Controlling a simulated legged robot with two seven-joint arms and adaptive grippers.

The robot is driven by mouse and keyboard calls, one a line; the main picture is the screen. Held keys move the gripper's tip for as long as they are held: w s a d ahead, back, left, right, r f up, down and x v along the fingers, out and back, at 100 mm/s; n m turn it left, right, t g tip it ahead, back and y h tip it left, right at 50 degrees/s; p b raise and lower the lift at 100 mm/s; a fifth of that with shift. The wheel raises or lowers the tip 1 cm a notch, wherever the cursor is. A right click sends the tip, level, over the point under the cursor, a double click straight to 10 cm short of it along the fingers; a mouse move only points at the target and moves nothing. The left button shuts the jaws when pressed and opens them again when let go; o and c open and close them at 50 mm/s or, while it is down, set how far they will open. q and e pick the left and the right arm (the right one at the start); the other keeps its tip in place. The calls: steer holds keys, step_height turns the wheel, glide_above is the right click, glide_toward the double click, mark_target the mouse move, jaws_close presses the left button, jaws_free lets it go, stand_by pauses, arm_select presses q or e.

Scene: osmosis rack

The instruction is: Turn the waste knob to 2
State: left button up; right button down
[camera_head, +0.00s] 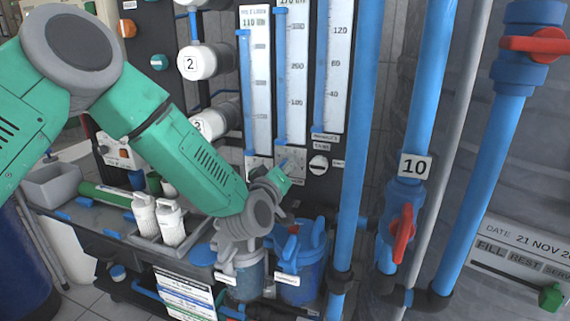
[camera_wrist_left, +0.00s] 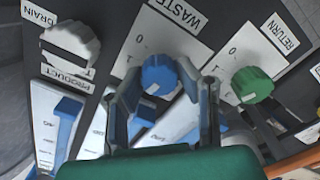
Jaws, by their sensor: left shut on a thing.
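The blue waste knob (camera_wrist_left: 160,75) sits on a white plate under the WASTE label in the left wrist view. My left gripper (camera_wrist_left: 161,83) has one finger on each side of the knob and is shut on it. A small white mark shows on the knob's lower edge. A 0 shows on the plate, but the 2 cannot be made out. In the head view my left gripper (camera_head: 277,182) is at the panel's lower part, and the knob is mostly hidden behind it. My right gripper is not in view.
A green knob (camera_wrist_left: 252,84) under RETURN and a white knob (camera_wrist_left: 70,43) between DRAIN and PRODUCT flank the waste knob closely. Vertical blue pipes with a red valve handle (camera_head: 402,233) stand to the right. White bottles (camera_head: 170,222) stand in a tray below my arm.

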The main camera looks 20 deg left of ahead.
arm_select(q)
steer(key=shift+s+f+m, duration=0.1)
steer(key=shift+f+m, duration=0.15)
steer(key=shift+m, duration=0.75)
steer(key=shift+d+f, duration=0.1)
steer(key=shift+f, duration=0.05)
steer(key=o, duration=1.1)
steer(key=shift+w, duration=0.2)
steer(key=shift+s+r+p, duration=0.2)
steer(key=shift+p, duration=0.1)
steer(key=s, duration=1.1)
steer(key=shift+s+a+f, duration=0.15)
steer(key=shift+s+a, duration=0.05)
steer(key=shift+s, duration=0.1)
